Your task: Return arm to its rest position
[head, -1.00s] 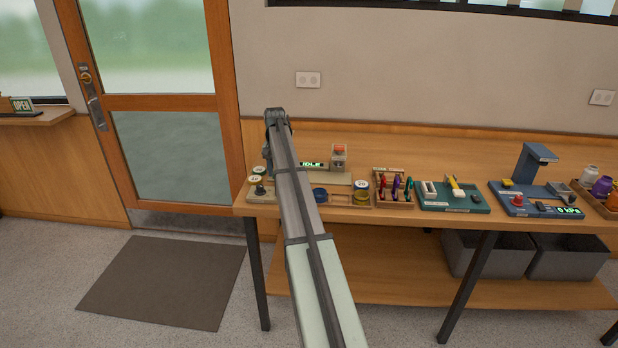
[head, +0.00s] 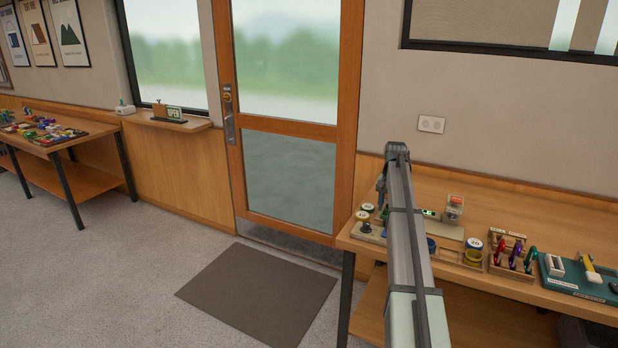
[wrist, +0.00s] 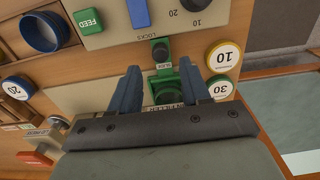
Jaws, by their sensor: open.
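My arm reaches over the left end of the workbench (head: 580,215) in the head view. My gripper (head: 381,190) hangs from its far end above a pale station board. In the wrist view my gripper (wrist: 159,68) shows two blue fingers spread apart with nothing held between them. Below them is a green square holder (wrist: 180,97) with a dark round part. Whether the fingers touch it cannot be told.
A rack of coloured tools (head: 512,260) and a green tray (head: 580,275) stand right of my arm. A clear-topped box (head: 453,208) is behind the board. The door (head: 285,130), floor mat (head: 258,292) and open floor lie left. Another table (head: 60,140) is far left.

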